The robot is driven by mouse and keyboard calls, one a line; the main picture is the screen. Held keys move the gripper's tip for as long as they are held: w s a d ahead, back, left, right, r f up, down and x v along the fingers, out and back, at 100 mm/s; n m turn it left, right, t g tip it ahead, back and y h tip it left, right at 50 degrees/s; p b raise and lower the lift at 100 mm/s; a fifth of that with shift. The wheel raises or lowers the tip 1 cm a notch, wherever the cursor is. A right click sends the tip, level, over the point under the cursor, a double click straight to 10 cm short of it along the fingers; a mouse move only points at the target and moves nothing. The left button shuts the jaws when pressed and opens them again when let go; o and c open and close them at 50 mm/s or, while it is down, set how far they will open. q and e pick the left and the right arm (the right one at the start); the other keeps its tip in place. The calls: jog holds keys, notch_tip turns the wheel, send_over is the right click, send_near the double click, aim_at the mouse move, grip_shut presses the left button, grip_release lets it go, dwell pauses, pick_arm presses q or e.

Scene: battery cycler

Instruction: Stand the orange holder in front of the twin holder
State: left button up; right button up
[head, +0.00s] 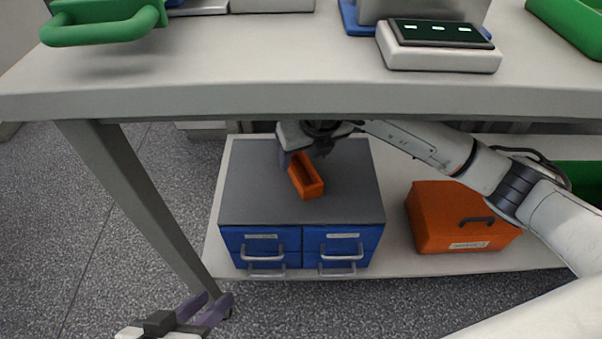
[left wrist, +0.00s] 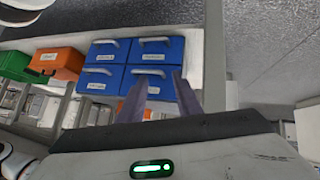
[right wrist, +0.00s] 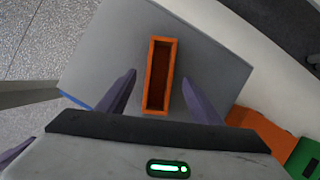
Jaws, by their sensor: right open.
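The orange holder (head: 309,187) is a narrow open-topped box on the grey top of the blue drawer cabinet, under the table. In the right wrist view the holder (right wrist: 153,92) shows its hollow inside. My right gripper (head: 303,156) is over its far end, open, with one finger (right wrist: 159,78) on each side; I cannot tell whether they touch it. My left gripper (head: 217,299) is open and empty, low in front of the cabinet; its spread fingers also show in the left wrist view (left wrist: 160,78). I cannot make out a twin holder in any view.
The blue drawer cabinet (head: 261,241) stands on a low shelf (head: 390,261) beside an orange case (head: 455,220) with a handle. The table edge (head: 250,100) overhangs it. A table leg (head: 135,190) is at the left. The cabinet top around the holder is clear.

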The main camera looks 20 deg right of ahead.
aim_at(298, 168)
jog(key=b+x, duration=0.2)
jog(key=x, duration=0.2)
jog(key=shift+f, duration=0.1)
jog(key=shift+w+f, duration=0.3)
jog(key=shift+f, duration=0.15)
pick_arm(q)
jog(key=shift+w+d+r+t+h, duration=0.2)
jog(key=shift+d+r+t+h, duration=0.35)
jog(key=shift+r, duration=0.4)
pick_arm(e)
jog(key=c, duration=1.3)
pick_arm(q)
jog(key=shift+d, duration=0.1)
pick_arm(e)
jog(key=shift+r, duration=0.1)
